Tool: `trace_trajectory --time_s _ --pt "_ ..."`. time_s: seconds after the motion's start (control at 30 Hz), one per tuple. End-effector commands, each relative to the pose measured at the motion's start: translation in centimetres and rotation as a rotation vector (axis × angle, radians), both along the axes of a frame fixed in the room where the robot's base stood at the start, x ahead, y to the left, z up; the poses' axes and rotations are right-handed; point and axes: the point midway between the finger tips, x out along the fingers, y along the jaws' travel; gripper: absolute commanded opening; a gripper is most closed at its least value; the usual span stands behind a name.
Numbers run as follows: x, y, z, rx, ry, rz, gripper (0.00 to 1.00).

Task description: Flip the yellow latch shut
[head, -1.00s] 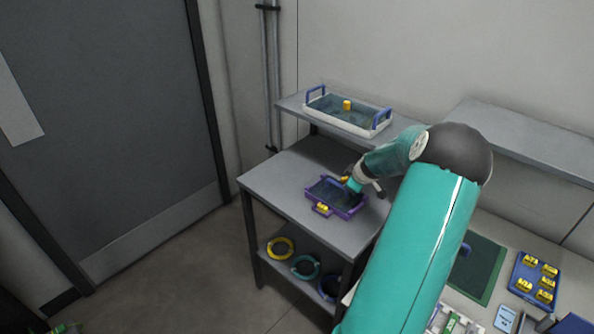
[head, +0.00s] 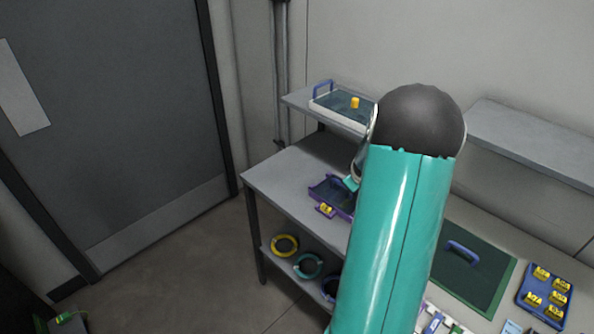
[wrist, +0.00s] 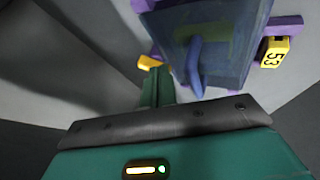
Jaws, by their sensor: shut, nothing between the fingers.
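The purple tray (head: 318,196) sits on the grey bench, with a dark see-through cover (wrist: 225,70) and a blue handle (wrist: 194,66) in the wrist view. The yellow latch (wrist: 150,62) sticks out at the tray's edge in the wrist view; my arm hides it in the head view. My gripper (wrist: 158,82) is shut and empty, its teal fingertips close below the latch; I cannot tell whether they touch it. In the head view only a bit of my gripper (head: 351,183) shows beside the tray. A yellow tag marked 53 (wrist: 275,52) sits at the tray's other side.
A white tray (head: 340,117) with a yellow piece stands on the shelf above the bench (head: 275,188). Coiled rings (head: 285,246) lie on the lower shelf. A green board (head: 476,268) and a blue tray of yellow tags (head: 525,300) are at right.

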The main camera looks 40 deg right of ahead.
Motion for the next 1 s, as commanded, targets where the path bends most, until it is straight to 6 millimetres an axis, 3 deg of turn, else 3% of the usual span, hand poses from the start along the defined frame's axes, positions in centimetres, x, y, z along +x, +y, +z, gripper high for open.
trace_trajectory --time_s 0.4,1.0 --pt "-3.2 3.4 6.1 -0.002 -0.001 0.002 0.0" --pt "0.5 12.2 10.8 0.074 -0.032 0.057 0.0"
